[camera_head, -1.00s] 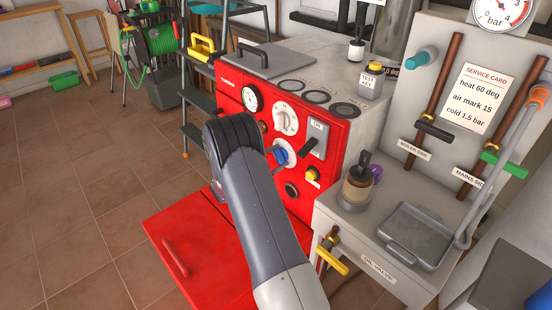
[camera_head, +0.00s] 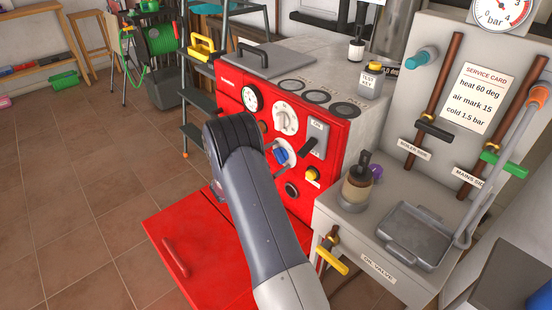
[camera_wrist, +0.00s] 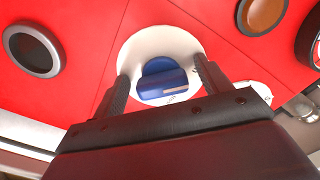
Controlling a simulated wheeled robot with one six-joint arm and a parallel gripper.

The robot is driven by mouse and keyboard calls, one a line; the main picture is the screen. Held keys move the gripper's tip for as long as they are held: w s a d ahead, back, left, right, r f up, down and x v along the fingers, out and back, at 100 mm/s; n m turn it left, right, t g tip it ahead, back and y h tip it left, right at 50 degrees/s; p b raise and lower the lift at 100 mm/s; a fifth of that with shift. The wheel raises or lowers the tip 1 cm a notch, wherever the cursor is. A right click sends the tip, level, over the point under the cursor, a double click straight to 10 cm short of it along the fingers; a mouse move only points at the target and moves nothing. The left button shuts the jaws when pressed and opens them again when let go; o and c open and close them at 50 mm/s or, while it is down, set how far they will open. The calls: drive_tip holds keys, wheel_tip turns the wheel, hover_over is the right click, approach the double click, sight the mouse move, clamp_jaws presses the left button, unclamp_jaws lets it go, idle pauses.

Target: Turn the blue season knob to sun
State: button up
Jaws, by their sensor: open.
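The blue season knob (camera_head: 281,156) sits on a white round dial on the boiler's red front, partly beside my arm in the head view. In the wrist view the blue knob (camera_wrist: 160,78) lies between the two fingers of my gripper (camera_wrist: 162,67). The gripper is open, with a gap seen on each side of the knob. A pale pointer mark shows on the knob's bar, toward the right in the wrist view. The dial's symbols are partly hidden by the gripper, so I cannot read the sun mark.
A white dial (camera_head: 285,118) and a gauge (camera_head: 250,98) are above the knob. A grey switch plate (camera_head: 318,137) with a dark lever is close to its right, and a yellow knob (camera_head: 312,174) is below. An open red door (camera_head: 200,250) juts out low in front.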

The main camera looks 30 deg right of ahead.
drive_tip(key=shift+a, duration=0.1)
drive_tip(key=s+a, duration=0.1)
drive_tip(key=a, duration=0.9)
drive_tip(key=shift+s+a+p, duration=0.25)
drive_tip(key=shift+p, duration=0.05)
drive_tip(key=d, duration=0.3)
drive_tip(key=w+d, duration=0.1)
drive_tip(key=d, duration=0.7)
drive_tip(key=shift+w+b, duration=0.25)
drive_tip(key=shift+b, duration=0.05)
drive_tip(key=shift+a, duration=0.1)
